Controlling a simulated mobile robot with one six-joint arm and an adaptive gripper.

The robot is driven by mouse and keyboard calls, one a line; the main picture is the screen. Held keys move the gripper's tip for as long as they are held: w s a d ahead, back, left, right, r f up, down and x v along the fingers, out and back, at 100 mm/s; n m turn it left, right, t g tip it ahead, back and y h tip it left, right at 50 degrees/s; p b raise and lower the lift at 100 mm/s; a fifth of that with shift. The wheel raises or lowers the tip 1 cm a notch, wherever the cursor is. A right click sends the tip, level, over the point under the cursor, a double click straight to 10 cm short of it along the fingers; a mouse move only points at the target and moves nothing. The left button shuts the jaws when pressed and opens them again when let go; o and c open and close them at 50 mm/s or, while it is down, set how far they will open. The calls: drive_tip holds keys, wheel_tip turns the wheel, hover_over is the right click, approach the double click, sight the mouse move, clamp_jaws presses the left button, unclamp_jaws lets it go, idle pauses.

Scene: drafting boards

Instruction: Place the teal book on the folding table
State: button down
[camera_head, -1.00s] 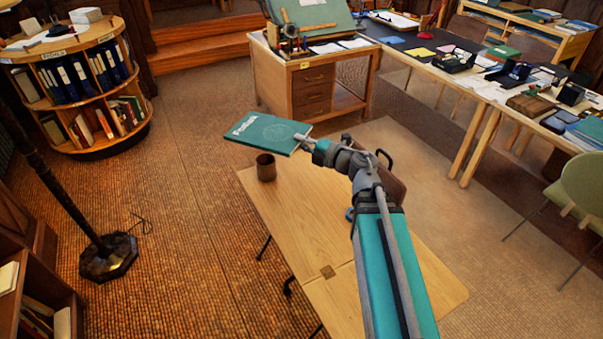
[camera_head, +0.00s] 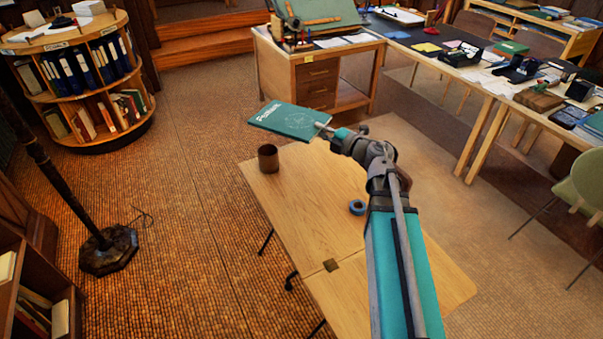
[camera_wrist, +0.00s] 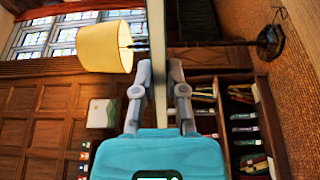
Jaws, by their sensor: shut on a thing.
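The teal book (camera_head: 290,121) is held out in the air at the far end of the folding table. My gripper (camera_head: 324,131) is shut on its near right edge. In the wrist view my gripper's fingers (camera_wrist: 158,80) pinch the book (camera_wrist: 157,50), seen edge-on as a thin pale strip. The wooden folding table (camera_head: 310,215) stands below my arm. A brown cup (camera_head: 268,158) is on its far left part. A roll of blue tape (camera_head: 357,207) lies on it beside my arm. My arm hides the table's right side.
A wooden drawer desk (camera_head: 318,85) stands behind the table. A long cluttered desk (camera_head: 480,72) runs along the right, with a green chair (camera_head: 582,190) near it. A floor lamp base (camera_head: 108,250) and a round bookshelf (camera_head: 85,85) are at left. The table's middle left is bare.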

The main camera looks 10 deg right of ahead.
drive_tip(key=w+d+f+m+t+h+b, duration=0.1)
drive_tip(key=w+d+f+b, duration=0.3)
drive_tip(key=d, duration=0.5)
drive_tip(key=w+d+f+m+t+h+b, duration=0.1)
drive_tip(key=w+d+f+b, duration=0.3)
drive_tip(key=d+f+b, duration=0.3)
drive_tip(key=shift+w+d+f+h+b, duration=0.3)
drive_tip(key=shift+w+d+f+b, duration=0.05)
drive_tip(key=shift+d+f, duration=0.5)
drive_tip(key=w+a+f+b, duration=0.8)
drive_tip(key=a+f+b, duration=0.1)
drive_tip(key=a, duration=0.1)
drive_tip(key=shift+w, duration=0.25)
